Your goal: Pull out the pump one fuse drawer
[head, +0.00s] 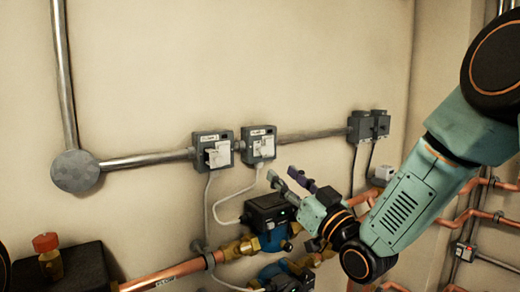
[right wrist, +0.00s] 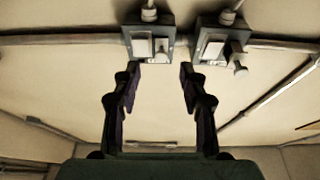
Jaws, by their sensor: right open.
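Two grey fuse boxes with white fronts are on the wall, the left box (head: 213,151) and the right box (head: 258,144). Their labels seem to read PUMP, but I cannot read the numbers surely. A white drawer part (head: 217,157) sticks out from the left box. In the right wrist view, which looks upside down, one box (right wrist: 141,49) is beyond the left finger and the other (right wrist: 212,48) is to the right with a protruding part (right wrist: 238,61). My right gripper (head: 288,180) is open and empty, below and right of the right box, apart from it. My left gripper is not in view.
Blue and black pumps (head: 270,212) and copper pipes (head: 165,273) lie below. Grey conduit (head: 145,160) runs along the wall between boxes. Two dark grey boxes (head: 362,127) sit farther right. Pale cables (head: 228,219) hang from the fuse boxes. The wall above is clear.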

